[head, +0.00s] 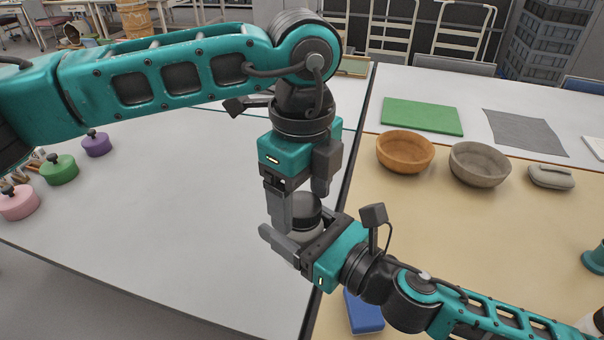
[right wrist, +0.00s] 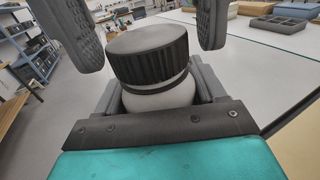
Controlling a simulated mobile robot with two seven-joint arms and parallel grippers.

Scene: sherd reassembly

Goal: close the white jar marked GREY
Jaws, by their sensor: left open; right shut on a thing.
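The white jar (head: 306,229) is between the fingers of my right gripper (head: 293,233), which is shut on it above the table. It also shows in the right wrist view (right wrist: 160,100), upright or nearly so. A black ribbed lid (right wrist: 148,52) sits on top of the jar; I cannot tell whether it is fully tightened. My left gripper (head: 302,202) points down from above and is open, with its fingers on either side of the lid. In the right wrist view the fingers stand apart from the lid. No GREY marking is readable.
Pink (head: 18,204), green (head: 59,170) and purple (head: 96,145) round pieces with dark knobs stand at the left. An orange bowl (head: 405,152), a grey bowl (head: 480,165) and a green mat (head: 421,116) lie at the right. A blue block (head: 363,312) is below my right arm. The white tabletop (head: 160,230) is largely clear.

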